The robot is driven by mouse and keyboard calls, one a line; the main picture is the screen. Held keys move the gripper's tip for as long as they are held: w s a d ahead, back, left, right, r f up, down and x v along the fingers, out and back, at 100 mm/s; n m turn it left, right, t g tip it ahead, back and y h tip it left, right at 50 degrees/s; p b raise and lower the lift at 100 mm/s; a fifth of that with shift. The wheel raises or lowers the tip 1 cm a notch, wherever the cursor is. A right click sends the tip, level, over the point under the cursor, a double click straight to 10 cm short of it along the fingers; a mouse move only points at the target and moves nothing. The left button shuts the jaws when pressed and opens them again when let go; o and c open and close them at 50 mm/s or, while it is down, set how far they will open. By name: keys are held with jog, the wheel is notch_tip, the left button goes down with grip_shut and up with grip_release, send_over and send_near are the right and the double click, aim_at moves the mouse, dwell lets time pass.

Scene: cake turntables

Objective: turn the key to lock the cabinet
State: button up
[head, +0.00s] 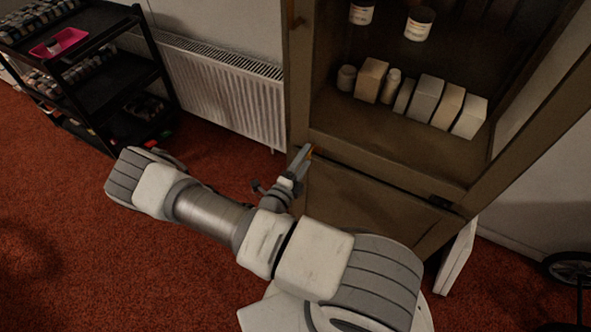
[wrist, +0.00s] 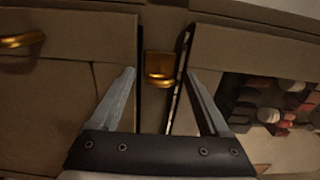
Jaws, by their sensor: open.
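The wooden cabinet (head: 370,202) stands ahead, with an upper open-fronted shelf section and a closed lower panel. My gripper (head: 305,152) is at the cabinet's left edge, just below the shelf. In the wrist view its two fingers (wrist: 161,72) are spread apart. A small brass-coloured piece (wrist: 160,66) shows between the fingertips, apart from both in the picture. I cannot tell whether it is the key or a lock fitting, nor how far it is from the tips. A curved brass handle (wrist: 22,40) shows at the upper left of the wrist view.
Small boxes and jars (head: 425,98) stand on the cabinet shelf. A white radiator (head: 225,90) is on the wall to the left. A black shelf cart (head: 85,60) with a pink tray (head: 60,42) stands further left. The red carpet (head: 60,230) is clear at lower left.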

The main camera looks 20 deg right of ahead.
jog(key=p+v, duration=0.1)
jog(key=v, duration=1.6)
jog(key=shift+a, duration=0.1)
jog(key=s+d+r+n+g+y+p, duration=0.1)
jog(key=s+r+n+y+p, duration=0.1)
jog(key=r+n, duration=0.7)
jog(key=s+r+n+g+y+p, duration=0.2)
jog(key=r+n+y+p, duration=0.3)
jog(key=r, duration=1.9)
jog(key=s+d+r+n+g+y+p, duration=0.1)
jog(key=r+n+y, duration=0.6)
jog(key=r+n, duration=0.7)
notch_tip(320, 180, up, 3)
jog(key=s+g+p, duration=0.1)
jog(key=s+p, duration=0.1)
jog(key=p, duration=0.1)
jog(key=shift+s+d+f, duration=0.2)
jog(key=shift+s+d, duration=0.1)
jog(key=shift+s, duration=0.1)
